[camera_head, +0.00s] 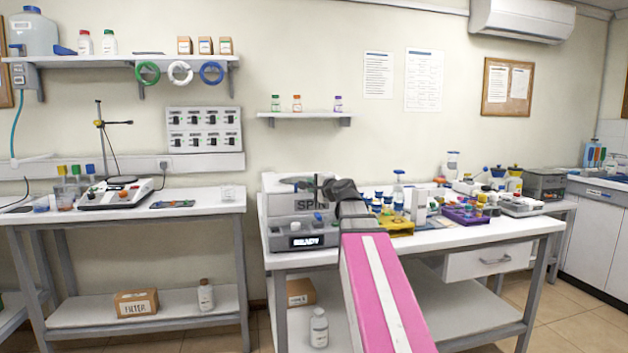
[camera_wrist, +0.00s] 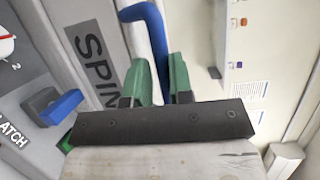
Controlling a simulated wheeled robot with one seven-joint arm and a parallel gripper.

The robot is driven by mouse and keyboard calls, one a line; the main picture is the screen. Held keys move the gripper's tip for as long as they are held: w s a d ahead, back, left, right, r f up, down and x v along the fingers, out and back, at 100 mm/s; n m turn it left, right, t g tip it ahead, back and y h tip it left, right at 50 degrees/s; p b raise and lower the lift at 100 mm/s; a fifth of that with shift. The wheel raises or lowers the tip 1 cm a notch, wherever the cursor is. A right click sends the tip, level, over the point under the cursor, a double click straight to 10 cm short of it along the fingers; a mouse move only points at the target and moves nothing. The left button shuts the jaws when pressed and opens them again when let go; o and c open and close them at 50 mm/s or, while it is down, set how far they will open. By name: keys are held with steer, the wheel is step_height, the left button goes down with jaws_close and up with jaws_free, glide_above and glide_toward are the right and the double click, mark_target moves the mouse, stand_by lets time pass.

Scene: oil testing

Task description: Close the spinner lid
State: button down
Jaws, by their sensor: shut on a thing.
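The spinner (camera_head: 290,232) is a grey box at the left end of the right-hand table, with a lit display on its front. A grey panel marked SPIN (camera_head: 304,208) shows above the display, and also in the wrist view (camera_wrist: 92,55). I cannot tell the lid's exact angle. A blue bar handle (camera_wrist: 150,25) runs along the panel's edge. My gripper (camera_wrist: 160,75) has its green fingers on both sides of this handle and is shut on it. A blue latch piece (camera_wrist: 60,107) sits beside the panel. In the head view, my arm hides the spinner's right side.
A yellow rack (camera_head: 398,226), a purple tray (camera_head: 464,215) and several bottles crowd the table right of the spinner. A small wall shelf (camera_head: 305,115) hangs above. Another table (camera_head: 130,210) stands left, across a gap.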

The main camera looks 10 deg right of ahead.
steer(key=c, duration=1.8)
jaws_free()
steer(key=shift+s+f+g, duration=0.15)
steer(key=shift+f+g, duration=0.15)
steer(key=shift+f, duration=0.65)
steer(key=o, duration=0.7)
steer(key=shift+s, duration=0.1)
steer(key=v, duration=1)
steer(key=shift+s, duration=0.25)
steer(key=shift+d+r, duration=0.1)
steer(key=shift+d, duration=0.05)
